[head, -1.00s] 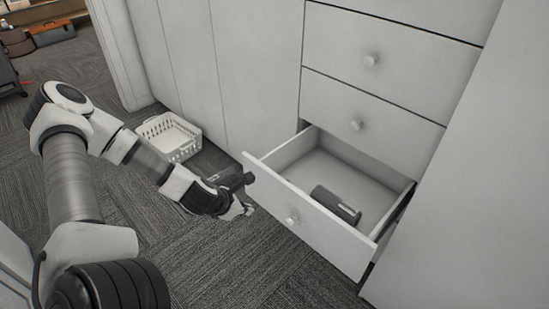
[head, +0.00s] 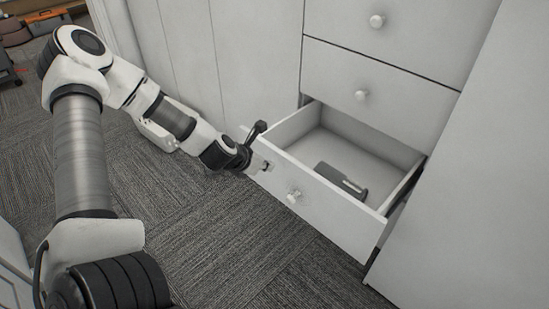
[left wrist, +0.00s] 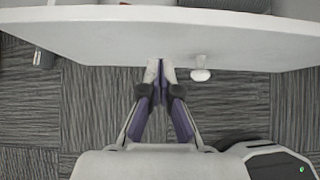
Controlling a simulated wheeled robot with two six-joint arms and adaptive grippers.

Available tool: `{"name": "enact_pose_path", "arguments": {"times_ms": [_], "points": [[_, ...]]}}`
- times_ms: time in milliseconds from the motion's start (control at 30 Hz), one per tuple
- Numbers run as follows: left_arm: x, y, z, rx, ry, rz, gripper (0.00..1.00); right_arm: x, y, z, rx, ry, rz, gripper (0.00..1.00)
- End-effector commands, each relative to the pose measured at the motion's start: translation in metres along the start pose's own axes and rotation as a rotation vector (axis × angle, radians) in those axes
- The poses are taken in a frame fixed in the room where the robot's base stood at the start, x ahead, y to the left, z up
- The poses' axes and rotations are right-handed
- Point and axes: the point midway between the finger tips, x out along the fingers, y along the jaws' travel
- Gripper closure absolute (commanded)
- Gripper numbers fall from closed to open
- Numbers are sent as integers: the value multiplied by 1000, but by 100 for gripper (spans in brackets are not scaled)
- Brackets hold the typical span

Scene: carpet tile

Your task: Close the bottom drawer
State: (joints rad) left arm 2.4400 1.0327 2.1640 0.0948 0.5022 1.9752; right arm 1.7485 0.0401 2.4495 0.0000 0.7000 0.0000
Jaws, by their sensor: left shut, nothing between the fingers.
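The bottom drawer (head: 335,218) is pulled open, its pale grey front facing the carpet. Its round knob (head: 293,197) also shows in the left wrist view (left wrist: 200,72), right of my fingertips. My left gripper (head: 264,166) is shut and empty. Its tips are at the drawer front's outer face, left of the knob; in the left wrist view (left wrist: 161,68) they reach the front, though I cannot tell whether they touch. A dark object (head: 340,180) lies inside the drawer. My right gripper is not in view.
Two shut drawers (head: 385,85) are above the open one. A tall flat panel (head: 460,210) stands to the right. A white basket, mostly hidden behind my left arm, sits on the floor. The carpet (head: 215,235) before the drawer is clear.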

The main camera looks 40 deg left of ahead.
Motion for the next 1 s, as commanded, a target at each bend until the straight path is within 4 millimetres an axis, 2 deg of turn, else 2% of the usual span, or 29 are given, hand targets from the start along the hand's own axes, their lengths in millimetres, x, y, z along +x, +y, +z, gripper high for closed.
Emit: {"name": "enact_pose_path", "arguments": {"times_ms": [33,233,667,867,1000], "points": [[9,0,5,10,-2,3,100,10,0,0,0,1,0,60],[20,0,23,4,-2,0,100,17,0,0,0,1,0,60],[22,0,26,1,-2,0,100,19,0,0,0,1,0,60],[36,1,31,5,-1,3,100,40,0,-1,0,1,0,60],[54,2,43,6,-3,5,100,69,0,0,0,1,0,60]]}}
